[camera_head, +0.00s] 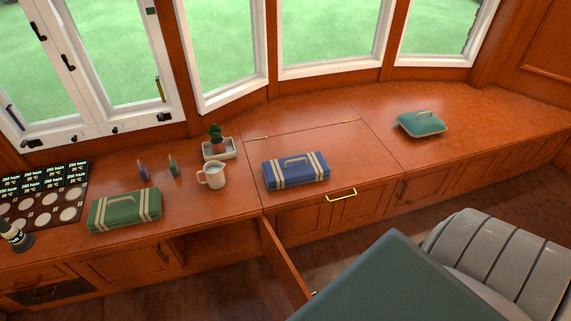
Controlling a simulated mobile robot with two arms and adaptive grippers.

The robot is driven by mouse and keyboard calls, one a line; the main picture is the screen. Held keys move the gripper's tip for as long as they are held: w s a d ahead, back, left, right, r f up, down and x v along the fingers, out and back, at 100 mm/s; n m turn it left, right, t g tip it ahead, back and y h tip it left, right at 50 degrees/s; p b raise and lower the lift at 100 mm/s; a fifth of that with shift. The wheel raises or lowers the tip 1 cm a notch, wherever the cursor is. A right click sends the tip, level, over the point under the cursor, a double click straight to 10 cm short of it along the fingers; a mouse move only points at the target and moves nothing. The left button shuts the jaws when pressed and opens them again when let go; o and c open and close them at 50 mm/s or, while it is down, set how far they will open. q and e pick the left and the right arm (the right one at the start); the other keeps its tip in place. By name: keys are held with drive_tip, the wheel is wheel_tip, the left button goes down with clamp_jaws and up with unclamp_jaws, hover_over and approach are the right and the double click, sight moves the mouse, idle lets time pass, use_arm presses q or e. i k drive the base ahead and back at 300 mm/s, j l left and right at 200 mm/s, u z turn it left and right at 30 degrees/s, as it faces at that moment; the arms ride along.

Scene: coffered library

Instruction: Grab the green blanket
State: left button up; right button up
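The green blanket (125,210) is a folded bundle with cream stripes and a handle on top. It lies on the wooden window bench (345,127) at the left. A blue bundle of similar shape with cream stripes (296,171) lies on the bench near the middle. A smaller teal item with a handle (421,124) lies further right. Neither of my grippers shows in the view.
A white mug (212,175), a potted cactus (216,136) and two small upright items stand right of the green blanket. A dark panel with round pieces (42,193) lies left. A cabinet door (285,265) hangs open below. A grey seat (500,255) is at lower right.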

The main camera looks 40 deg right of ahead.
sight(130, 208)
drive_tip(key=k+l, duration=0.15)
drive_tip(key=l, duration=0.25)
drive_tip(key=k+l+u, duration=0.1)
drive_tip(key=l, duration=0.35)
drive_tip(key=k+l, duration=0.2)
drive_tip(key=l, duration=0.2)
drive_tip(key=k+l+u, duration=0.1)
drive_tip(key=l, duration=0.3)
drive_tip(key=k+l, duration=0.2)
drive_tip(key=l, duration=0.2)
drive_tip(key=k+l+u, duration=0.1)
drive_tip(key=l, duration=0.3)
drive_tip(key=u, duration=1.3)
drive_tip(key=i+j+u, duration=0.15)
drive_tip(key=i, duration=1.9)
drive_tip(key=i+z, duration=0.1)
drive_tip(key=i, duration=0.65)
drive_tip(key=i+z, duration=0.1)
drive_tip(key=i, duration=0.6)
drive_tip(key=i+j+z, duration=0.1)
drive_tip(key=i, duration=0.65)
drive_tip(key=i+j+z, duration=0.15)
drive_tip(key=z, duration=2.35)
